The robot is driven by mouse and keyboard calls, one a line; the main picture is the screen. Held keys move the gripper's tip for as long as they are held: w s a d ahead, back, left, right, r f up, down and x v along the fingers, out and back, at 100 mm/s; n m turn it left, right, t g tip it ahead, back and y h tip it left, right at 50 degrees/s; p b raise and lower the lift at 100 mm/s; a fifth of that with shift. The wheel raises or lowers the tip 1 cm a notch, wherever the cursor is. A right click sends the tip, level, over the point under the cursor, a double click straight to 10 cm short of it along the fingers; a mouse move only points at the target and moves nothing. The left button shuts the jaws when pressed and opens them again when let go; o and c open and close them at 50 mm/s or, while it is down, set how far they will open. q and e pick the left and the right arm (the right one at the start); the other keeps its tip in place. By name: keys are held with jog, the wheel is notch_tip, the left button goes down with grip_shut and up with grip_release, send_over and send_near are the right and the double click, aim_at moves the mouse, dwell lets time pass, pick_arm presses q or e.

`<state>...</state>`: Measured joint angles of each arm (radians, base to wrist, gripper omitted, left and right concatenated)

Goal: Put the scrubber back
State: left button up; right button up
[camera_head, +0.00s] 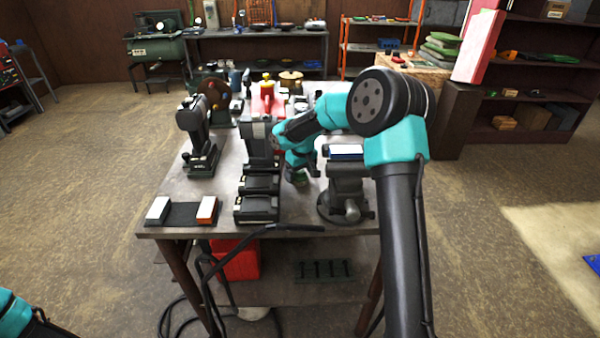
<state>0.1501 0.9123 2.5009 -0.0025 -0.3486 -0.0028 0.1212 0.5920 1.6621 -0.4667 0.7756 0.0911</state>
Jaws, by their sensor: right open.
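My right arm reaches in from the right over the workbench (350,226), and its gripper (297,174) points down near the middle of the bench. The right gripper is open; its fingers are small and partly hidden by the wrist. A small dark green thing (301,181) shows just under or beside it; I cannot tell whether they touch. I cannot tell for sure which thing is the scrubber. At the bench's front left, a dark mat (182,214) holds a white-topped block (157,210) and an orange-and-white block (207,210).
A vise (346,190) stands right of the right gripper. Black battery or charger units (257,208) stand left of it, with a cordless tool (197,130) farther left. A cable (290,227) hangs over the front edge. The bench surface between mat and tool is clear.

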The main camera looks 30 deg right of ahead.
aim_at(303, 172)
jog(key=shift+r, duration=0.1)
notch_tip(303, 172, up, 12)
jog(key=s, duration=0.1)
jog(key=shift+s, duration=0.2)
dwell(0.4)
dwell(0.3)
